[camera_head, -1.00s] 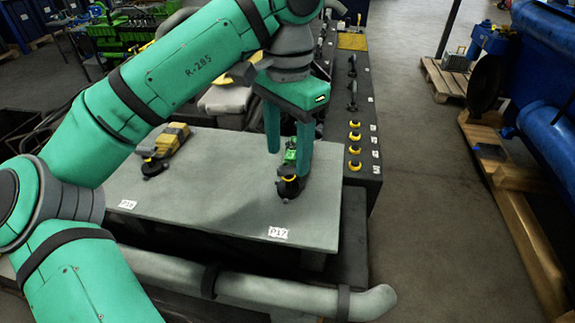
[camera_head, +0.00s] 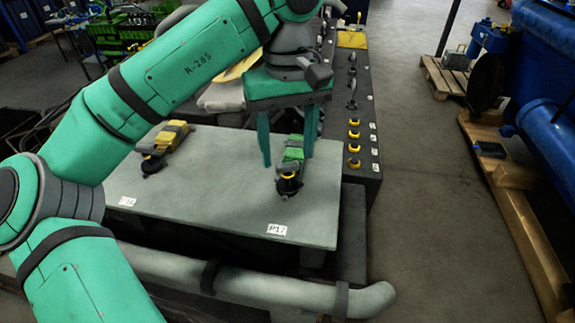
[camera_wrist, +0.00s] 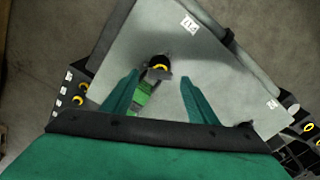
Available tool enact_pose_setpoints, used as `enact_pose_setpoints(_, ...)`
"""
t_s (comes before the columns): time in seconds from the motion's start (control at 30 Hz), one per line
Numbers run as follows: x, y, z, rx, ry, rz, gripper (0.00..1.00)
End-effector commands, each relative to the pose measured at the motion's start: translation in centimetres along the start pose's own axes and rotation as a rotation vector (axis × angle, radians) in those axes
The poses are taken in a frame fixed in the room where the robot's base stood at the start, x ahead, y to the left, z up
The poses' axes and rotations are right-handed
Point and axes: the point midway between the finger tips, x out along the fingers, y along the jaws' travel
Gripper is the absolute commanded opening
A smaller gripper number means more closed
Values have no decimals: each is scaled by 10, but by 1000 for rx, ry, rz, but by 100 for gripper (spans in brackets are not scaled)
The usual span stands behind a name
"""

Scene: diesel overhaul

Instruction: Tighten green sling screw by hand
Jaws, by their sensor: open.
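The green sling (camera_head: 293,152) lies on the grey table plate near the label P17, with its dark screw fitting (camera_head: 288,184) with a yellow ring at the near end. In the wrist view the green sling (camera_wrist: 141,97) and the screw fitting (camera_wrist: 158,68) show ahead of my gripper. My gripper (camera_head: 287,162) is open and empty, pointing down over the sling, with one finger to each side of it. In the wrist view the open fingers (camera_wrist: 160,80) are spread wide, the left one close to the sling. I cannot tell whether a finger touches it.
A yellow sling (camera_head: 172,133) with a similar dark fitting lies at the left of the grey plate (camera_head: 225,200). A dark rail (camera_head: 360,120) with several yellow-ringed fittings runs along the right. A grey pipe (camera_head: 250,290) crosses in front. The plate between the slings is clear.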

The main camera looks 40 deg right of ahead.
Motion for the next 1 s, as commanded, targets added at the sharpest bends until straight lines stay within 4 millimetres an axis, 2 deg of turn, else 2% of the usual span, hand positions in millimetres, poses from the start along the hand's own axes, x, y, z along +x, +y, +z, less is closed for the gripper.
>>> enact_pose_setpoints(1.0, 0, 0, 0, -1245, 1, 0, 53)
